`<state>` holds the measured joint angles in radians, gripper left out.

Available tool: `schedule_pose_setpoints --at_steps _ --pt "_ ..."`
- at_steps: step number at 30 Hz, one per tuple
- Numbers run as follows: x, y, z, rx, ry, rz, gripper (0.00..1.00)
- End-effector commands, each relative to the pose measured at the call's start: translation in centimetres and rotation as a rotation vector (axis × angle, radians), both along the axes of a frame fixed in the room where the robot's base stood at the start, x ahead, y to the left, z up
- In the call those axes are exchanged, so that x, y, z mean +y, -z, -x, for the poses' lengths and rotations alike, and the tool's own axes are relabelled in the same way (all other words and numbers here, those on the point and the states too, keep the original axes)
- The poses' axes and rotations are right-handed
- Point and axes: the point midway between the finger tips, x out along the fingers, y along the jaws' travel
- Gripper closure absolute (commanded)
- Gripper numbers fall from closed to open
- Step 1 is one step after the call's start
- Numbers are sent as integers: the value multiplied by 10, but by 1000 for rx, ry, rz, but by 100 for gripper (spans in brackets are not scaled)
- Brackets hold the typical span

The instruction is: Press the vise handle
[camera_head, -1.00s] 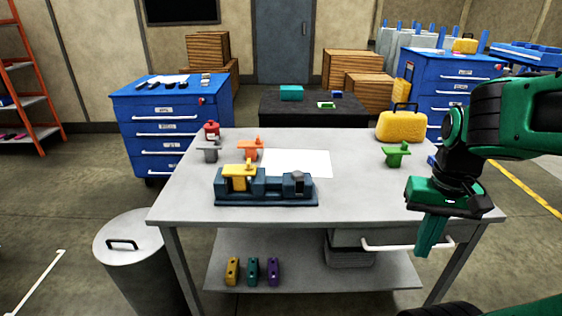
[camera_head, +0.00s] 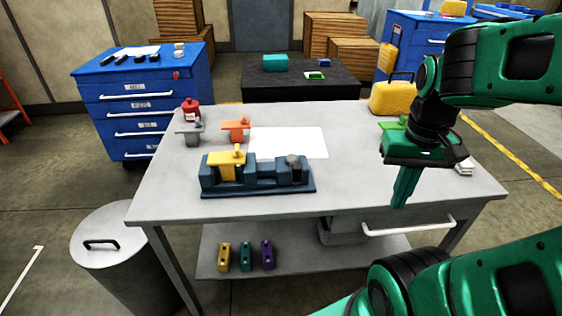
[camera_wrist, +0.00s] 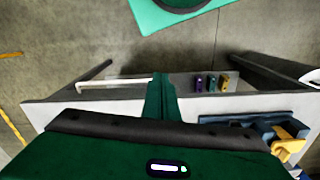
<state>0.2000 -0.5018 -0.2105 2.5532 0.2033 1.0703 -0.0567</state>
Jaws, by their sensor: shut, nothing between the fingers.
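A dark blue vise (camera_head: 258,187) stands on the grey workbench, left of its middle, with a yellow clamp part (camera_head: 226,165) on its left half and a grey round-topped part (camera_head: 293,162) at its right end. I cannot tell which part is the handle. In the wrist view the vise (camera_wrist: 245,119) and the yellow part (camera_wrist: 288,143) show at the lower right. My green gripper (camera_head: 399,203) is shut and empty, pointing down, well to the right of the vise and apart from it. Its shut fingers also show in the wrist view (camera_wrist: 160,85).
A white sheet (camera_head: 289,142) lies behind the vise. An orange part (camera_head: 236,127), a grey part (camera_head: 188,131) and a red can (camera_head: 190,109) stand at back left, a yellow case (camera_head: 393,97) at back right. The bench (camera_head: 335,198) is clear between vise and gripper.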

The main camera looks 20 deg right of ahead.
Motion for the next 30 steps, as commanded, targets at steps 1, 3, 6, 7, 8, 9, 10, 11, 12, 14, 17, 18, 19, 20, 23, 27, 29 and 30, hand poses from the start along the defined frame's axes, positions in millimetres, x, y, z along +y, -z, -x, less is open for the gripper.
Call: schedule_pose_setpoints --at_steps 1,3,6,7,8,9,10,11,12,14,17,18,19,20,23,27,29,30 --pt "0 -4 -10 8 -51 8 100" --pt "2 -12 -29 26 -164 24 100" --pt "10 -28 -68 60 -393 51 100" --pt "15 -33 -81 72 -472 59 100" --pt "21 -38 -96 82 -554 67 100" --pt "31 -43 -114 99 -662 76 100" --pt "40 -47 -127 111 -743 83 100" --pt "50 -51 -141 122 -825 88 100" --pt "64 -55 -157 138 -931 93 100" --pt "89 -60 -181 160 -1088 101 100" --pt "133 -65 -212 193 -1324 106 100" --pt "150 -66 -221 205 -1406 106 100" --pt "162 -67 -227 213 -1463 106 100" --pt "173 -67 -232 220 -1513 105 100" --pt "204 -68 -243 238 -1646 103 100" --pt "226 -68 -249 251 -1742 98 100" --pt "229 -68 -249 252 -1754 99 100" --pt "229 -68 -250 252 -1757 99 100"
